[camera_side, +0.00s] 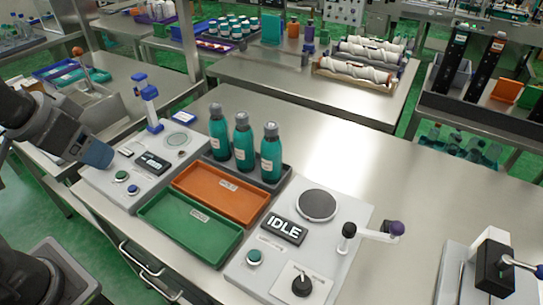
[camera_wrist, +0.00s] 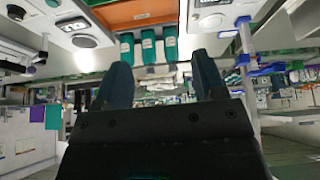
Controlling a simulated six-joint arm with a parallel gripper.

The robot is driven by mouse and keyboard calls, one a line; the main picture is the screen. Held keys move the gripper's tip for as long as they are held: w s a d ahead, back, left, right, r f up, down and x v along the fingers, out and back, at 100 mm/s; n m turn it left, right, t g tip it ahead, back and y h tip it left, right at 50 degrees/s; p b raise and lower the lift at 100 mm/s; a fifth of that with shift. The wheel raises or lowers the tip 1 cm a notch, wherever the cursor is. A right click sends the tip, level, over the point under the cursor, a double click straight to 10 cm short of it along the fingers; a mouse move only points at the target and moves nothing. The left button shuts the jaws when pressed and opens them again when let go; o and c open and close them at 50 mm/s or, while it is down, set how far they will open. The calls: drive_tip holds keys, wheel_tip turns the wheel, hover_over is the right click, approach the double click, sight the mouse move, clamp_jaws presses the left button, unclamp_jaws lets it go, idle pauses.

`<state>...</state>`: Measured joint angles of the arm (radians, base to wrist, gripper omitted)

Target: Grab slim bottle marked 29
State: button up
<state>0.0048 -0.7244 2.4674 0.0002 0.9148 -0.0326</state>
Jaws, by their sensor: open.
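Three slim teal bottles with grey caps stand upright in a row in a dark tray (camera_side: 283,184): a left bottle (camera_side: 218,132), a middle bottle (camera_side: 243,142) and a right bottle (camera_side: 271,155). Each has a pale label, too small to read, so I cannot tell which is 29. The wrist view shows them near the top: one bottle (camera_wrist: 127,48), another (camera_wrist: 149,46) and a third (camera_wrist: 171,43). My gripper (camera_wrist: 162,72) is open and empty, its dark fingers spread, well apart from the bottles. The side view does not clearly show its fingers.
An orange tray (camera_side: 222,193) and a green tray (camera_side: 190,228) lie in front of the bottles. An IDLE-display station (camera_side: 318,243) with a lever stands right, and another station with a blue post (camera_side: 148,102) stands left. The steel bench (camera_side: 385,170) behind is clear.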

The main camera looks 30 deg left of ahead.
drive_tip(key=w+d+r+n+g, duration=0.25)
drive_tip(key=w+r+n, duration=0.35)
drive_tip(key=w, duration=0.4)
drive_tip(key=n+g, duration=0.3)
drive_tip(key=n, duration=0.9)
hover_over(271, 125)
drive_tip(key=f, duration=1)
drive_tip(key=shift+d+f, duration=0.2)
drive_tip(key=shift+a+f, duration=0.2)
drive_tip(key=shift+f, duration=2.55)
drive_tip(key=shift+r, duration=0.1)
clamp_jaws()
